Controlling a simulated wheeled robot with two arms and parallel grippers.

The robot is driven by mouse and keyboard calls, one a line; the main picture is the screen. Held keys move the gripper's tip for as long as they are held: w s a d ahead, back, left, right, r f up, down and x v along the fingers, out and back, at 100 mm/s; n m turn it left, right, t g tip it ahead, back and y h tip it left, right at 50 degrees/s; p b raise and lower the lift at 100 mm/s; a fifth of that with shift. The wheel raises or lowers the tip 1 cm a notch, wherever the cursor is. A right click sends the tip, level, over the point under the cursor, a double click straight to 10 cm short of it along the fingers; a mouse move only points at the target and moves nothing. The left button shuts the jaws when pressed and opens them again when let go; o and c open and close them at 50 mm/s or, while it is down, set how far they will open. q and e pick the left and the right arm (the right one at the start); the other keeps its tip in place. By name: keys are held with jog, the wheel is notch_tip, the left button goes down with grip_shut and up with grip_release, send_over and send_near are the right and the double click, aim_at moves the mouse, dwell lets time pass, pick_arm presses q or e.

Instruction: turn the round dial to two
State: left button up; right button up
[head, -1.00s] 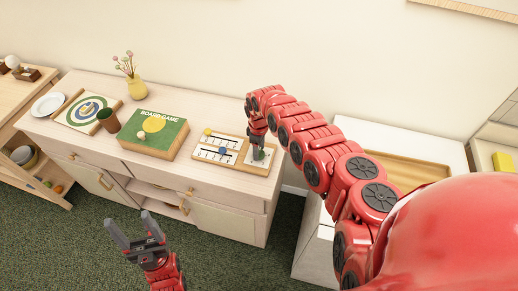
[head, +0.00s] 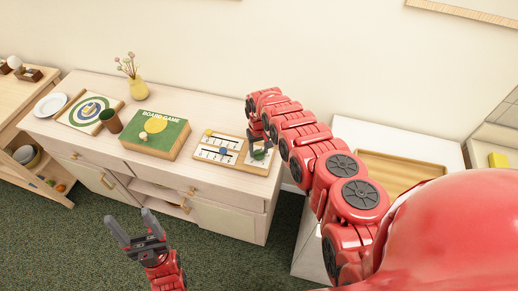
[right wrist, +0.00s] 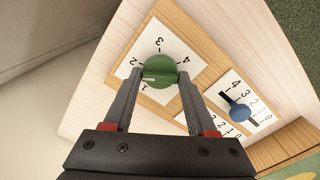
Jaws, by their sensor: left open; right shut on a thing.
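The round green dial (right wrist: 158,66) sits on a white plate with the numbers 1 to 4 around it, in the right wrist view. Its pale pointer mark is on the left side, between 1 and 2; the exact setting is hard to tell. The dial also shows in the head view (head: 262,156), partly hidden by my right gripper (head: 257,149). In the right wrist view my right gripper (right wrist: 160,76) is shut on the dial, one finger on each side. My left gripper (head: 130,221) is open and empty in front of the cabinet.
The wooden board (head: 240,162) on the cabinet top also has sliders, one with a blue knob (right wrist: 239,112). A board game box (head: 170,150), a cup (head: 110,121), a target board (head: 70,121) and a vase (head: 137,88) stand to the left. A wooden tray (head: 370,160) lies at right.

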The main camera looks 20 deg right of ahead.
jog(key=shift+w+r+m, duration=0.1)
jog(key=shift+m, duration=1)
jog(key=o, duration=1.4)
jog(key=shift+c, duration=0.2)
jog(key=shift+r, duration=0.1)
notch_tip(320, 180, up, 2)
jog(key=shift+r, duration=0.15)
notch_tip(320, 180, up, 9)
jog(key=b, duration=0.3)
notch_tip(320, 180, up, 6)
jog(key=p, duration=0.6)
send_over(259, 152)
